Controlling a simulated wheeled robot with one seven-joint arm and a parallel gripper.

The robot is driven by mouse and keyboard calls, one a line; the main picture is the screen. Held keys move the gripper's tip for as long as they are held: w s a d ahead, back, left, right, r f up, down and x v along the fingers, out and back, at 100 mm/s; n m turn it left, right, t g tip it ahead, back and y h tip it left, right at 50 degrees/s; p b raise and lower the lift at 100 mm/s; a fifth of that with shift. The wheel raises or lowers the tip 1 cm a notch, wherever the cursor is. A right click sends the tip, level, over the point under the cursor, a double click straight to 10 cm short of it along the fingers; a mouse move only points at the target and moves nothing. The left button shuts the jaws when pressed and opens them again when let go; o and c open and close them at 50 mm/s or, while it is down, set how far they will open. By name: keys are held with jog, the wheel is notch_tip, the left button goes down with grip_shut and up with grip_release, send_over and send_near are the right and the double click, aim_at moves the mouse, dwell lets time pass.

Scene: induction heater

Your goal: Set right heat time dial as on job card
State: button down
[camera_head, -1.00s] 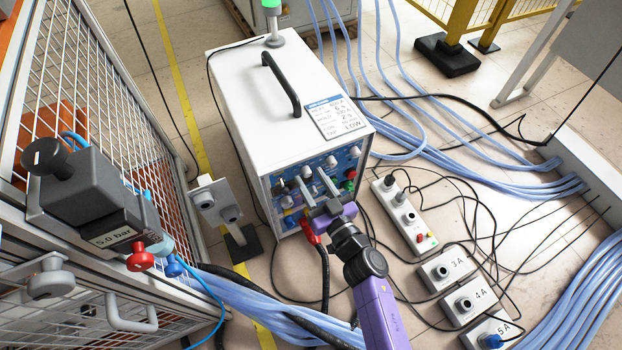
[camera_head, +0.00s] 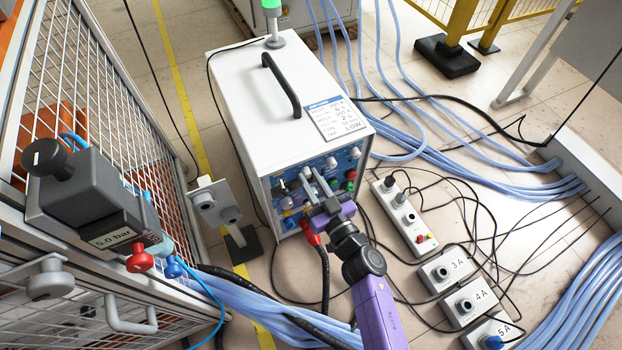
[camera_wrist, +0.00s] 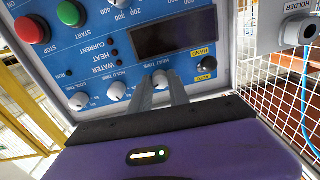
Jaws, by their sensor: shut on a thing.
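The induction heater (camera_head: 240,95) is a white box with a blue front panel in the head view. The job card (camera_head: 337,118) lies on its top; its small text is hard to read, with "LOW" at the bottom. My gripper (camera_head: 314,176) reaches the panel, its two fingers close together. In the wrist view, where the panel appears upside down, my gripper (camera_wrist: 161,84) is shut on the white heat time dial (camera_wrist: 160,77) under the "HEAT TIME" label. The fingers partly hide the dial, so its setting cannot be read.
The hold time dial (camera_wrist: 116,91) and cool time dial (camera_wrist: 79,101) sit beside the held dial. A black switch (camera_wrist: 207,64), dark display (camera_wrist: 174,38) and red stop button (camera_wrist: 32,29) share the panel. A mesh fence (camera_head: 85,80) stands left; cables cover the floor at right.

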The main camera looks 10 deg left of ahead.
jog(key=n, duration=0.3)
jog(key=shift+w+d+n, duration=0.1)
jog(key=shift+d+n, duration=0.05)
jog(key=shift+n, duration=0.25)
jog(key=n, duration=0.9)
jog(key=shift+h+b, duration=0.3)
jog(key=shift+n+b, duration=0.5)
jog(key=shift+n, duration=1.7)
jog(key=c, duration=1.2)
grip_release()
jog(key=shift+c, duration=0.2)
